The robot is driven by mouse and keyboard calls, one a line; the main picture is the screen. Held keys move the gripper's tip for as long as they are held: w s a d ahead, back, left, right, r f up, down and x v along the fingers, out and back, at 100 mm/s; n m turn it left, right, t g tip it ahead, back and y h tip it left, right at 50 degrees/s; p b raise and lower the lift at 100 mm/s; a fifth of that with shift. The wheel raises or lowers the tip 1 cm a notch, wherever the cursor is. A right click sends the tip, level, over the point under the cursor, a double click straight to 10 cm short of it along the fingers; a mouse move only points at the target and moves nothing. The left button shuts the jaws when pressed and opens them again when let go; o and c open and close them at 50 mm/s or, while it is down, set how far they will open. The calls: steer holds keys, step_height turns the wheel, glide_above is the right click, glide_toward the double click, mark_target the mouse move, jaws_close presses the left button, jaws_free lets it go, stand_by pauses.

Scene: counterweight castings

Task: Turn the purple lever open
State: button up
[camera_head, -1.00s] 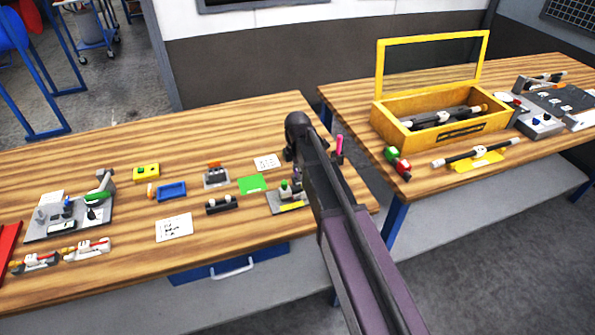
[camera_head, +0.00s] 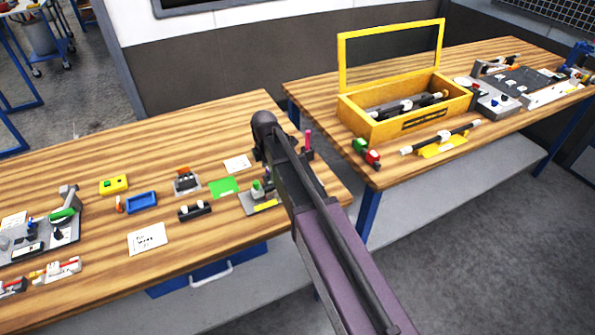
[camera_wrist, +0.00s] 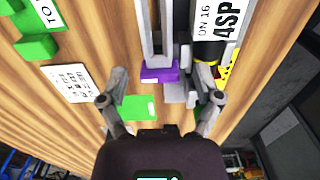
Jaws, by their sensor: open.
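The purple lever (camera_wrist: 160,76) shows in the wrist view as a purple block at the near end of a light grey bar. My gripper (camera_wrist: 161,88) is open, with one finger on each side of the lever in the picture. The lever appears between the fingertips, and I cannot tell whether either finger touches it. In the head view my arm covers most of the lever's place, near a small grey fixture (camera_head: 248,205) with a green knob and a yellow label.
A yellow-and-black labelled part (camera_wrist: 208,45) stands close to the right finger. A white card (camera_wrist: 72,83) and green blocks (camera_wrist: 38,46) lie to the left. In the head view a pink upright handle (camera_head: 308,140) stands beside my arm. A yellow open box (camera_head: 375,125) sits on the right table.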

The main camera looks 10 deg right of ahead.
mark_target(268, 170)
steer(key=m, duration=0.7)
step_height(268, 170, up, 14)
steer(key=p, duration=1.4)
steer(key=s+d+m, duration=1.4)
steer(key=s+d, duration=0.1)
steer(key=s, duration=0.3)
steer(key=shift+f+b, duration=0.35)
steer(key=shift+d, duration=0.1)
step_height(268, 170, down, 7)
steer(key=b, duration=0.7)
